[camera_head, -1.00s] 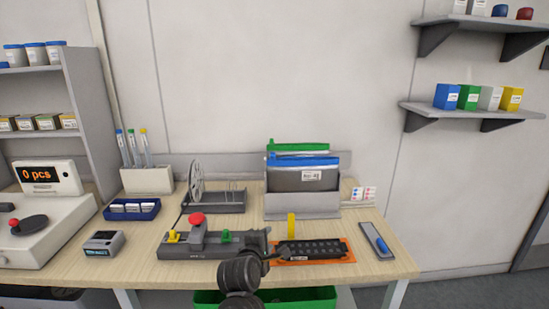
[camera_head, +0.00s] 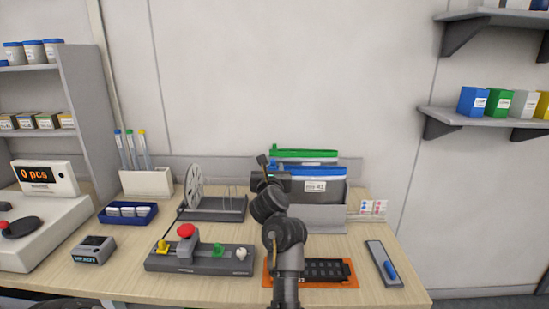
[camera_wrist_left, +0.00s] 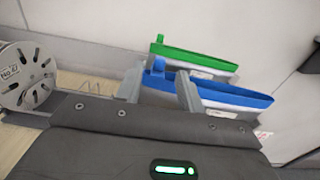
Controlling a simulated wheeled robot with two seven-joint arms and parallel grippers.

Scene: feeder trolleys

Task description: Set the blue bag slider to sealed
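The blue bag (camera_head: 315,172) stands in a grey holder (camera_head: 326,222) in front of the green bag (camera_head: 305,155). In the left wrist view the blue slider (camera_wrist_left: 155,71) sits at the left end of the blue bag's top edge. My left gripper (camera_head: 267,164) is at that left end, and its body hides part of the bag in the head view. In the wrist view its two fingers (camera_wrist_left: 158,88) are apart, with the blue slider showing between them. I cannot tell if they touch it. My right gripper is out of view.
The green slider (camera_wrist_left: 159,39) is just behind the blue one. A reel stand (camera_head: 194,186) is left of the holder. A control box (camera_head: 200,258) with a red knob and an orange-edged black tray (camera_head: 330,271) lie in front. A grey plate (camera_head: 383,263) lies at right.

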